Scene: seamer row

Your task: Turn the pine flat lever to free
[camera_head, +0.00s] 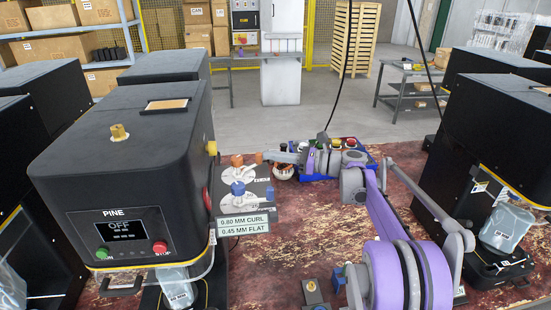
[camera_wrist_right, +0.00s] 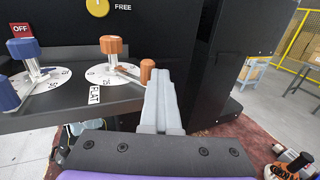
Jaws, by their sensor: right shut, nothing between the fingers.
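The pine machine (camera_head: 120,150) has a front panel reading PINE and OFF. On its right side is a dark plate with two white dials. The flat lever, orange, (camera_head: 237,161) sits on the farther dial; in the right wrist view (camera_wrist_right: 111,46) its dial carries a FLAT tag (camera_wrist_right: 95,95). Its arm points right to a small orange end knob (camera_wrist_right: 147,68). My right gripper (camera_head: 284,157) is shut and empty; its fingertips (camera_wrist_right: 160,62) are just beside that end knob, and contact cannot be told. My left gripper is not in view.
A blue lever (camera_head: 238,188) stands on the neighbouring dial. A yellow disc marked FREE (camera_wrist_right: 97,7) is above the orange lever. A blue tray (camera_head: 318,177) with bottles lies behind my right gripper. Another black machine (camera_head: 490,140) stands at right.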

